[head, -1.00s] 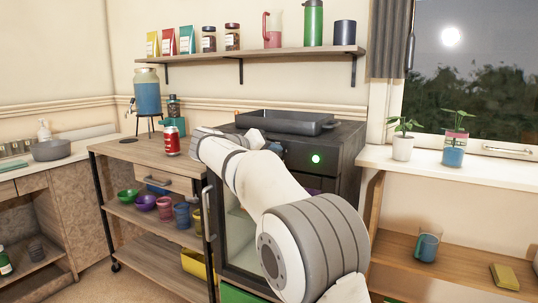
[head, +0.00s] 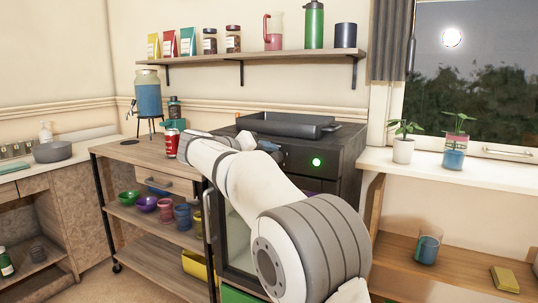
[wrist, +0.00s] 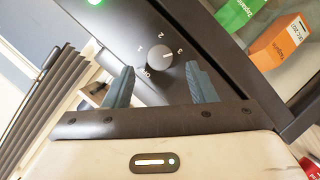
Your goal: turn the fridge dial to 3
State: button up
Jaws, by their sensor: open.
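The fridge dial (wrist: 158,58) is a round grey knob on the dark panel in the wrist view. OFF, 1, 2 and 3 are printed around it. A pale line on the knob appears to point toward the 3. My gripper (wrist: 159,70) is open and empty, with one blue-grey finger on each side of the dial's near edge; I see no clear contact. In the head view my gripper (head: 270,147) is by the front of the dark fridge (head: 345,160). The dial is hidden there.
A green light (head: 316,162) glows on the panel. A dark pan (head: 285,124) lies on the fridge top. A red can (head: 171,143) stands on the wooden cart (head: 135,151), left of my wrist. Green and orange packages (wrist: 280,42) show behind glass in the wrist view.

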jog(key=p+v, duration=0.1)
jog(key=v, duration=0.3)
jog(key=shift+s+a+r, duration=0.1)
jog(key=shift+s+a, duration=0.1)
jog(key=shift+a, duration=0.05)
jog(key=s+d+r+n+g+y+p, duration=0.1)
jog(key=s+d+r+g+y+p, duration=0.15)
jog(key=s+d+p, duration=0.45)
jog(key=s+d+r+g+y+p, duration=0.2)
jog(key=s+d+r+g+p, duration=0.1)
jog(key=s+d+p, duration=0.45)
jog(key=s+d+r+m+g+y+p, duration=0.1)
jog(key=s+d+y+p, duration=0.1)
jog(key=s+p, duration=0.7)
jog(key=s+d+r+m+g+y+p, duration=0.1)
jog(key=s+y+p, duration=0.3)
jog(key=s+p, duration=0.6)
jog(key=s+d, duration=0.1)
jog(key=s, duration=0.1)
jog(key=shift+s, duration=0.4)
